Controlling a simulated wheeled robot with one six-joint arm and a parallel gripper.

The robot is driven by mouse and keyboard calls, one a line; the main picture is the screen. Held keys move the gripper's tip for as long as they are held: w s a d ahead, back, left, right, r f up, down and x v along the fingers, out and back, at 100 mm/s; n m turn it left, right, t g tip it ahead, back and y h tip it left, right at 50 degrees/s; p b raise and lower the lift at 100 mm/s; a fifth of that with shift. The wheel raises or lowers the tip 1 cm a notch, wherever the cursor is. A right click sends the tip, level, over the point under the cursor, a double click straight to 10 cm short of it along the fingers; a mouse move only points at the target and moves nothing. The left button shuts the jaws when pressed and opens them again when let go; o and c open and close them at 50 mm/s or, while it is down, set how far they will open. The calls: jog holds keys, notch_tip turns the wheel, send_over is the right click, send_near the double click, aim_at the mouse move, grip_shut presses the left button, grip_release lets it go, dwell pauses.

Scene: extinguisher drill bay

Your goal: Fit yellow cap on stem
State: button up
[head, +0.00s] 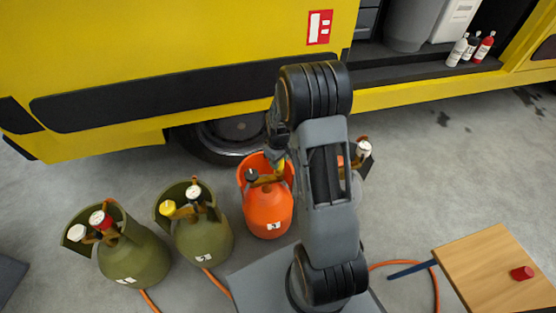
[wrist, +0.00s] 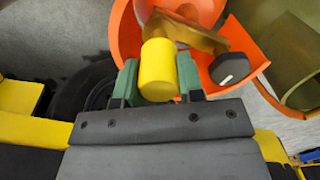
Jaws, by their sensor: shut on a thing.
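My gripper (wrist: 158,82) is shut on the yellow cap (wrist: 157,66), with one green finger on each side of it. In the head view the yellow cap (head: 281,168) shows at the orange cylinder's (head: 267,212) top, below my wrist. The cylinder's brass valve (wrist: 188,34) lies right beside the cap in the wrist view, with a black cap (wrist: 229,69) on its other side. The stem at the yellow cap's end is hidden, so I cannot tell whether the cap is seated on it. The orange collar (wrist: 204,75) curves close around them.
Two olive cylinders (head: 132,255) (head: 203,238) with capped valves stand left. Another capped valve (head: 362,149) shows partly behind my arm. A wooden table (head: 482,265) with a red cap (head: 521,272) is at lower right. A yellow vehicle (head: 180,60) stands behind; orange hoses lie on the floor.

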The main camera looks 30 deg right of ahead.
jog(key=shift+f+b, duration=0.5)
jog(key=shift+f, duration=0.35)
jog(key=shift+f+b, duration=0.4)
jog(key=shift+f, duration=0.35)
dwell(0.9)
jog(key=o, duration=1)
jog(key=shift+r, duration=0.1)
